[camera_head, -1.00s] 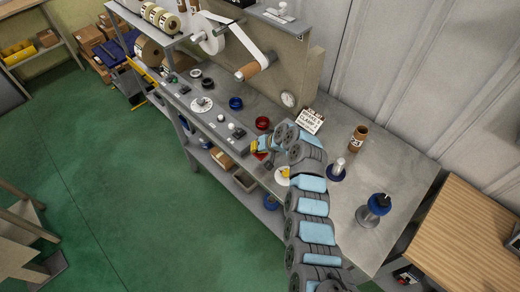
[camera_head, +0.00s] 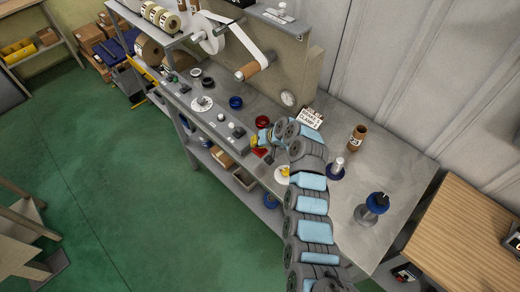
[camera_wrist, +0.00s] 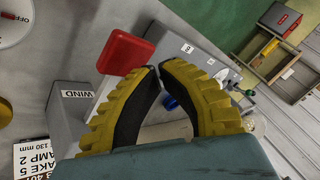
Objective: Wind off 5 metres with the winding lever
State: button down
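The winding lever's red block-shaped handle (camera_wrist: 126,52) shows in the wrist view, beside a grey housing marked WIND (camera_wrist: 72,112). It is a small red patch (camera_head: 259,152) in the head view. My gripper (camera_wrist: 158,68) has yellow fingers with black pads. The fingertips meet, or nearly meet, with nothing seen between them. The handle lies just beyond and left of the tips in the wrist view; whether they touch it I cannot tell. In the head view my gripper (camera_head: 253,141) is beside the handle at the bench's front edge.
A placard (camera_head: 311,117) stands behind my arm, near a round dial (camera_head: 288,99). A film roll (camera_head: 208,41) feeds a strip to a brown core (camera_head: 256,67). A red ring (camera_head: 262,121) is close by.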

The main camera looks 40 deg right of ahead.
jog(key=shift+r+p, duration=0.8)
jog(key=shift+r, duration=1.6)
